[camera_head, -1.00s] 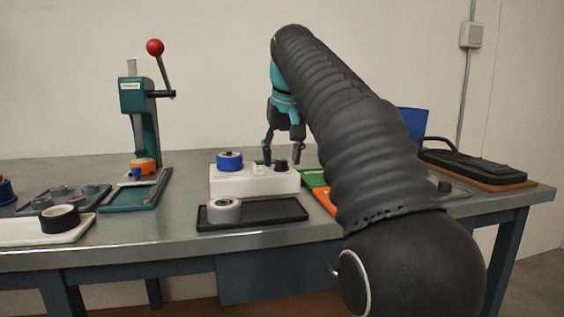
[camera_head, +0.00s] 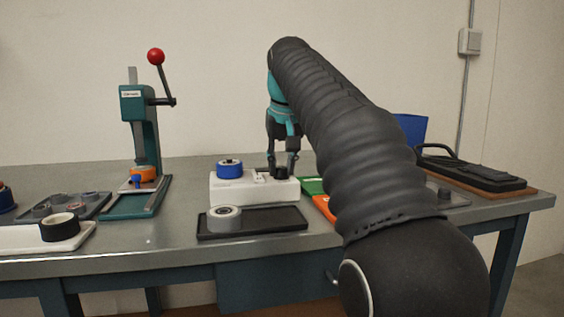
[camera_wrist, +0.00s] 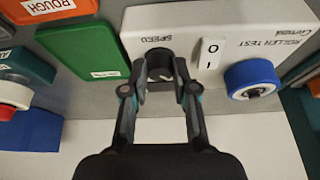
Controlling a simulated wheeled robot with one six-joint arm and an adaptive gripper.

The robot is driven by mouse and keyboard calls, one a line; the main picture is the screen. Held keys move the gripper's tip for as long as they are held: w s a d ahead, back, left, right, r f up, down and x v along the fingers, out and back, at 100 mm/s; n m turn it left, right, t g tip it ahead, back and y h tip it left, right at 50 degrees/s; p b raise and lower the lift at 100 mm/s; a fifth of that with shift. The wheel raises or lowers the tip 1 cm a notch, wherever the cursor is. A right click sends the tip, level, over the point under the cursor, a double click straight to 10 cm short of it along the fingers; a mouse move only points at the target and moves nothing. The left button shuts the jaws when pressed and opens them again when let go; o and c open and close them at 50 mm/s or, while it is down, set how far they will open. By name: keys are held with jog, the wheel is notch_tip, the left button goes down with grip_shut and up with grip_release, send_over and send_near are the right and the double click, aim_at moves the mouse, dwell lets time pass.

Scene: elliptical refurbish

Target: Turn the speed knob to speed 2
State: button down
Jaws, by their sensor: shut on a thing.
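The black speed knob (camera_wrist: 158,60) is on the white roller test box (camera_head: 230,188), beside the printed word SPEED in the wrist view. My gripper (camera_wrist: 161,70) points down at the box, and its two fingers are closed on either side of the knob. In the head view my gripper (camera_head: 281,172) is at the right end of the box top. The fingers hide part of the knob, and I cannot read any speed marks. A white rocker switch (camera_wrist: 210,53) marked O and I sits beside the knob. A blue roller (camera_wrist: 252,78) is at the other end of the box.
A black tray (camera_head: 270,221) with a grey roller (camera_head: 224,216) lies in front of the box. A teal press (camera_head: 143,130) with a red-knobbed lever stands to the left.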

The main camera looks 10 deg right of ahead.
jog(key=m+p, duration=0.1)
jog(key=m+h+p, duration=0.1)
jog(key=m+p, duration=0.1)
jog(key=shift+a+r+m, duration=0.15)
jog(key=shift+m, duration=0.15)
jog(key=shift+w+a+m+g+h+p, duration=0.1)
jog(key=shift+m+g+h+p, duration=0.55)
jog(key=shift+m, duration=1.65)
jog(key=shift+h, duration=0.35)
jog(key=c, duration=0.9)
grip_release()
jog(key=shift+v, duration=3.6)
